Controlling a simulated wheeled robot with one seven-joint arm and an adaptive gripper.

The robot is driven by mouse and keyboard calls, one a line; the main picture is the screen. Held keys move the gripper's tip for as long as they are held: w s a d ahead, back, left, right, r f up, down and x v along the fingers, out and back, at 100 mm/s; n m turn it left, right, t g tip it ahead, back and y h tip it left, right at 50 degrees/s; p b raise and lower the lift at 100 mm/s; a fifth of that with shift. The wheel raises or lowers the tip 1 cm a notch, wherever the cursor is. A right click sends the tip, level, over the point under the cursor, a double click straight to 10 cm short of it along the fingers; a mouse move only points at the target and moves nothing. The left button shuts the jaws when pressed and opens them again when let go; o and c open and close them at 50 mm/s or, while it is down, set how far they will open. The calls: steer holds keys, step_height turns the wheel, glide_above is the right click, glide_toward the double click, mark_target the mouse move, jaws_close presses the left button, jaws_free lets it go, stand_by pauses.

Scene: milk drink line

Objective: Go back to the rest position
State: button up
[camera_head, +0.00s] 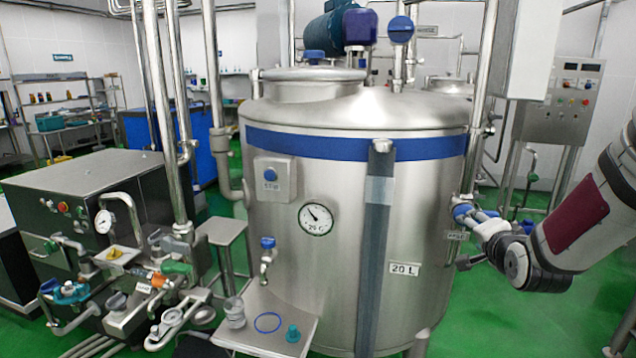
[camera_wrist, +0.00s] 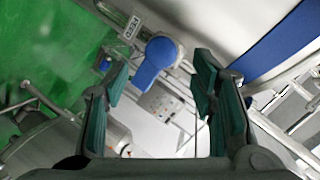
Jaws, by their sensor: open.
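My arm (camera_head: 585,225) comes in from the right in the head view, with its end at the right side of the steel tank. In the wrist view my gripper (camera_wrist: 160,85) is open, with its two green-padded fingers wide apart and nothing held between them. A valve with a blue handle (camera_wrist: 155,62) lies beyond the gap between the fingertips. The blue handle (camera_head: 463,212) also shows in the head view, close by the end of my arm. I cannot tell the exact distance from the fingers to the handle.
The large steel tank (camera_head: 270,210) with a blue band stands in front of me. A small shelf (camera_head: 255,302) at its lower front carries a glass jar (camera_head: 235,312) and a teal stopper (camera_head: 293,333). Pipes and valves crowd the left. A control panel (camera_head: 575,95) stands back right.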

steer(key=s+a+r+n+g, duration=0.2)
steer(key=s+a+r+n, duration=0.15)
steer(key=s+a, duration=0.2)
steer(key=s+a+r+n+g, duration=0.2)
steer(key=s+a+n, duration=0.2)
steer(key=s, duration=0.2)
steer(key=s+a+n+g+y, duration=0.1)
steer(key=s+a+n+g, duration=0.1)
steer(key=s, duration=0.8)
steer(key=s+a+n+g+y, duration=0.1)
steer(key=s+a+n, duration=0.3)
steer(key=s, duration=0.7)
steer(key=shift+a+r+g+y, duration=0.2)
steer(key=shift+r+g+y, duration=0.2)
steer(key=shift+g, duration=0.3)
steer(key=shift+n, duration=0.25)
